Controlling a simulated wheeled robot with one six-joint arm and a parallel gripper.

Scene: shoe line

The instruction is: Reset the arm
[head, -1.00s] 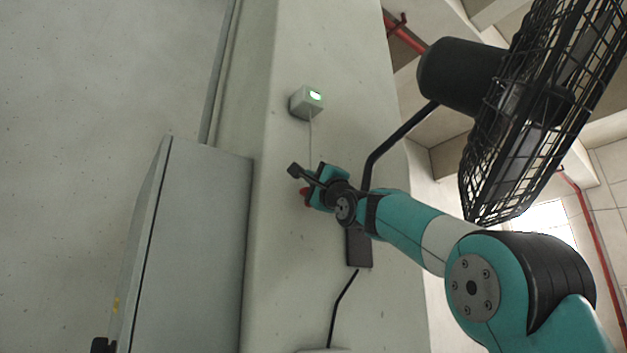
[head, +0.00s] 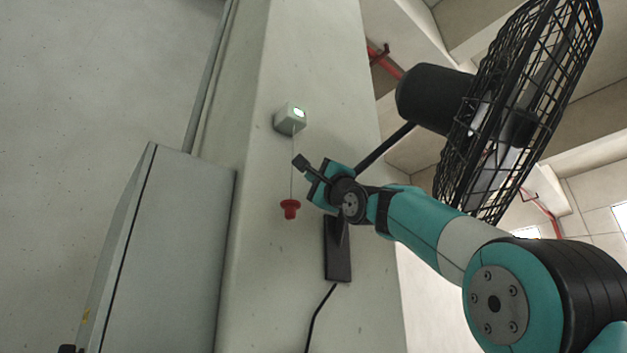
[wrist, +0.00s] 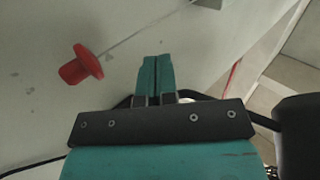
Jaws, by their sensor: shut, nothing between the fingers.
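My gripper (head: 316,190) is at the end of my teal arm, in front of the pale pillar and just right of the red pull handle (head: 290,209). In the wrist view its two teal fingers (wrist: 155,80) are shut together with nothing between them. The red handle (wrist: 82,66) hangs free on a thin cord, to the left of the fingers and apart from them.
A black caged fan (head: 515,110) is mounted on the pillar's right, above my arm; its bracket passes close behind my wrist. A grey cabinet (head: 175,250) stands at the left. A dark plate (head: 338,262) with a cable is on the pillar below my gripper.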

